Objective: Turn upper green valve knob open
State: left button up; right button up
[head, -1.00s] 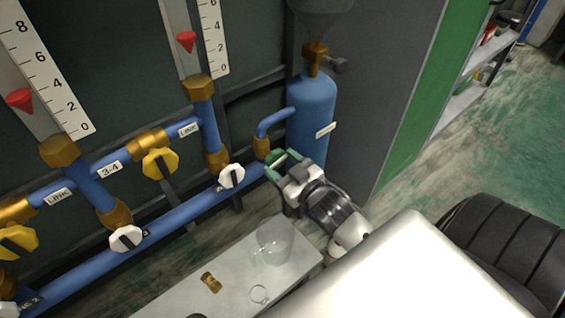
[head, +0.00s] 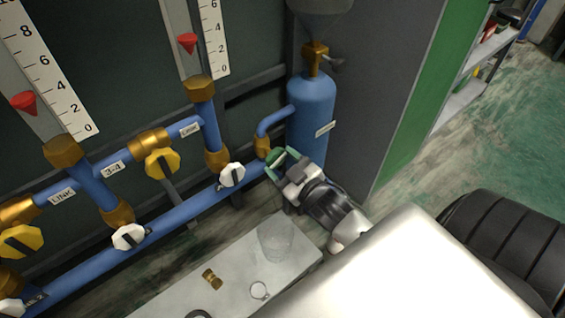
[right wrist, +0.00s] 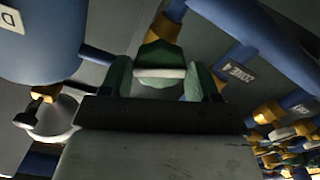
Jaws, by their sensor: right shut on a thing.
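The green valve knob (right wrist: 158,58), with a pale bar across it, sits between the fingers of my right gripper (right wrist: 160,82) in the right wrist view. The green-padded fingers are on either side of it and shut on it. In the head view my right gripper (head: 279,165) is at the pipe end, just below the blue cylinder (head: 312,107). There the gripper mostly hides the knob, and I cannot separate its green from the finger pads. My left gripper is not in view.
Blue pipes with yellow valve knobs (head: 159,163) and white valve knobs (head: 231,175) run along the wall to the left. A pale bench (head: 228,290) below holds a clear beaker (head: 275,241), a brass fitting (head: 212,279) and a small ring (head: 260,291).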

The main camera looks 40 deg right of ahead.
jog(key=shift+r+n+p, duration=0.1)
jog(key=shift+n+p, duration=0.2)
jog(key=shift+n, duration=0.8)
jog(key=shift+r+n+p, duration=0.1)
jog(key=shift+n+p, duration=0.4)
jog(key=shift+n, duration=0.1)
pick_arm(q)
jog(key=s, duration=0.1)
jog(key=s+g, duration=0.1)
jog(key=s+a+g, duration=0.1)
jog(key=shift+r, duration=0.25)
pick_arm(e)
jog(key=shift+n, duration=0.5)
jog(key=shift+n+p, duration=0.3)
jog(key=shift+n, duration=1.1)
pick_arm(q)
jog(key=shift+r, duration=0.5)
pick_arm(e)
jog(key=shift+n, duration=0.8)
